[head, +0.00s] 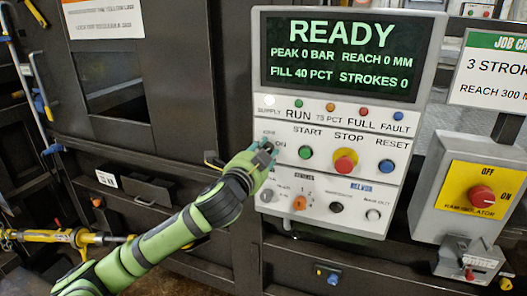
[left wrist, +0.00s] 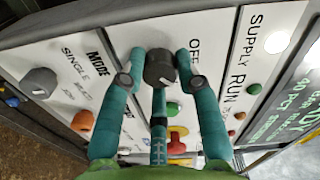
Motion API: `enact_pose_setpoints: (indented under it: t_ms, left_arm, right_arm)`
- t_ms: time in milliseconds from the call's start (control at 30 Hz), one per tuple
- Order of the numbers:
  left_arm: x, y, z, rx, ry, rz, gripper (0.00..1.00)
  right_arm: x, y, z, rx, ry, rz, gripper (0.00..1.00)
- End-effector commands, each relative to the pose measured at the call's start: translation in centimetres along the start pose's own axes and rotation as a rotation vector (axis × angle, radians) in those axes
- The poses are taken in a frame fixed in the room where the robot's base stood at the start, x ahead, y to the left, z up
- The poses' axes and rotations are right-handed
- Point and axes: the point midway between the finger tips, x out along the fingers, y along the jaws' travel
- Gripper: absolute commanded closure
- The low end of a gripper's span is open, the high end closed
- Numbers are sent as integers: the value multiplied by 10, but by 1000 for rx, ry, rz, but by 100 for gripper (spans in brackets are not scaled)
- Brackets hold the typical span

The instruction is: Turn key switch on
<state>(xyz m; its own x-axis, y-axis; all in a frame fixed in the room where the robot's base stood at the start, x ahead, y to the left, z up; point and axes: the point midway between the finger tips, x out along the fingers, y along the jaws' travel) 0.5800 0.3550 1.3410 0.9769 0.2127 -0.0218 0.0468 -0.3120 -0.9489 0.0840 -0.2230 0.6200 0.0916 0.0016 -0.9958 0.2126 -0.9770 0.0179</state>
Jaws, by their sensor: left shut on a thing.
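The control panel (head: 395,190) has a screen (head: 345,55) reading READY above a row of lamps and buttons. The key switch is a dark round knob (left wrist: 160,68) in the left wrist view, beside an OFF label. The white supply lamp (head: 268,100) is just above. My right gripper is not in view.
Right of the switch are the green start button (head: 305,152), red stop button (head: 344,163) and blue reset button (head: 386,167). An orange knob (head: 299,203) sits below. The red isolator knob (head: 481,197) is on a separate box at the right.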

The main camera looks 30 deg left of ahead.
Motion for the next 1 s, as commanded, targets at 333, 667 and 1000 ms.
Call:
enact_pose_setpoints:
  t_ms: [333,667,1000]
  left_arm:
    - [0,-4,-2,209,-2,-8,100]
    - [0,-4,-2,280,-5,-6,100]
    - [0,-3,-1,284,-5,-5,100]
  right_arm:
    - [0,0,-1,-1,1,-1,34]
    - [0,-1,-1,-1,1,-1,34]
    - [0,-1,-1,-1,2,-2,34]
